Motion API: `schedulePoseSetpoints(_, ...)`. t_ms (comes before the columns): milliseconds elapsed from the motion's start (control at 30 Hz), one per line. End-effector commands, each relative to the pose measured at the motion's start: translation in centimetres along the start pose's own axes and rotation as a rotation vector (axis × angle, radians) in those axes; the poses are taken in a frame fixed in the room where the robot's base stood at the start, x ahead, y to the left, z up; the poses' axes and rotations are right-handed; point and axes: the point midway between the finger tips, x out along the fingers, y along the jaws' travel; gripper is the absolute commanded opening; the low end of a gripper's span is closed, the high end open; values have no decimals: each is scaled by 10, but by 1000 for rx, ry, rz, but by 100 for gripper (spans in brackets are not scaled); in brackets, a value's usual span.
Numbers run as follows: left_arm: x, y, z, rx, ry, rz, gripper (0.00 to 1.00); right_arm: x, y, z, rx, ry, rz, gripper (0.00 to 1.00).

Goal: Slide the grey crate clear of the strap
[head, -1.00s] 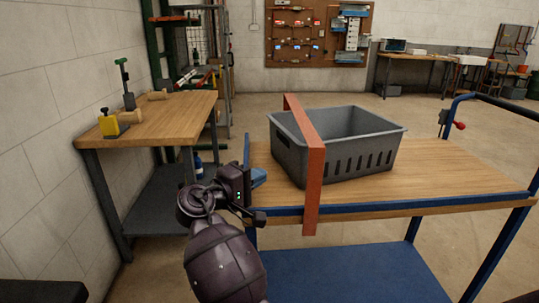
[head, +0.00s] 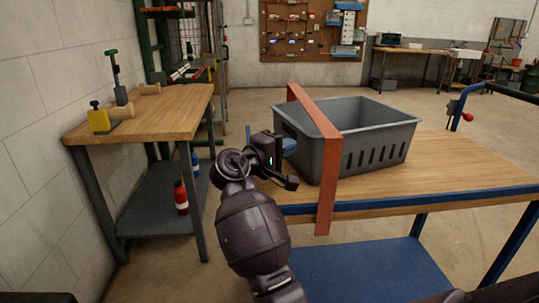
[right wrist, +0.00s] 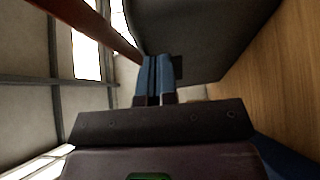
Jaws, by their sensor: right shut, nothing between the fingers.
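The grey crate (head: 375,150), an open slotted plastic box, stands upright on the wooden top of a blue-framed cart (head: 450,172). The orange-red strap (head: 328,170) passes over the crate's left part and hangs down in front, past the cart's edge. My right gripper (head: 289,146) is shut and empty at the crate's left end. In the right wrist view its blue fingers (right wrist: 155,78) are together, close beside the dark crate wall (right wrist: 205,35), with the strap (right wrist: 95,25) at upper left. I cannot tell whether they touch the crate. My left gripper is not in view.
The cart top is bare to the right of the crate, up to a blue rail (head: 500,92). A wooden workbench (head: 150,112) with clamps stands at left, a red bottle (head: 181,198) on its lower shelf. Open floor lies behind.

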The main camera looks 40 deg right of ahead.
Motion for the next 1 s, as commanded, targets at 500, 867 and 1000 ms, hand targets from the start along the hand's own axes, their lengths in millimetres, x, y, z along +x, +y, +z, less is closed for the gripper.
schedulePoseSetpoints(500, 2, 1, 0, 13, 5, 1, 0, 23, -1, 26, -2, 1, 0, 0)
schedulePoseSetpoints(867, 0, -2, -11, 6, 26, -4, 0, 31, 4, 34, 2, 0, 0, 0)
schedulePoseSetpoints(1000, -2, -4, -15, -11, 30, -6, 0, 42, 6, 46, 5, -1, 1, 0)
